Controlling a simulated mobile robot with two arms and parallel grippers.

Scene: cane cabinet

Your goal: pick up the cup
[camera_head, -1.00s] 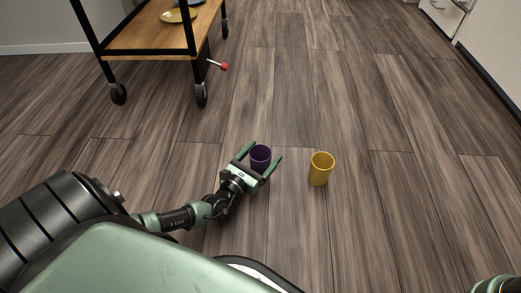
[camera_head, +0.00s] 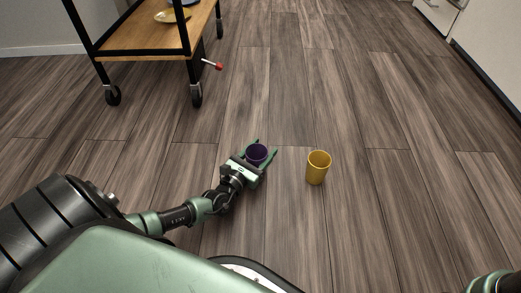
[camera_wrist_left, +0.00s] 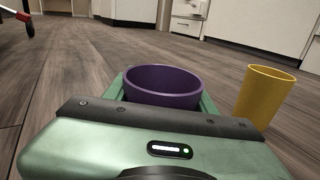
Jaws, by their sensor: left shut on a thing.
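A purple cup (camera_head: 256,153) stands upright between the fingers of my left gripper (camera_head: 260,151), which is shut on it. In the left wrist view the purple cup (camera_wrist_left: 163,86) shows its open rim, with a green finger on each side and its lower part hidden by the gripper body. A yellow cup (camera_head: 318,168) stands upright on the floor to the right of the gripper, apart from it. It also shows at the right of the left wrist view (camera_wrist_left: 264,95). Whether the purple cup touches the floor is hidden.
A wheeled cart (camera_head: 150,44) with a wooden shelf and black frame stands at the upper left, with a plate (camera_head: 172,16) on it. White cabinets (camera_wrist_left: 186,24) stand at the far side. The wooden floor (camera_head: 300,90) ahead is clear.

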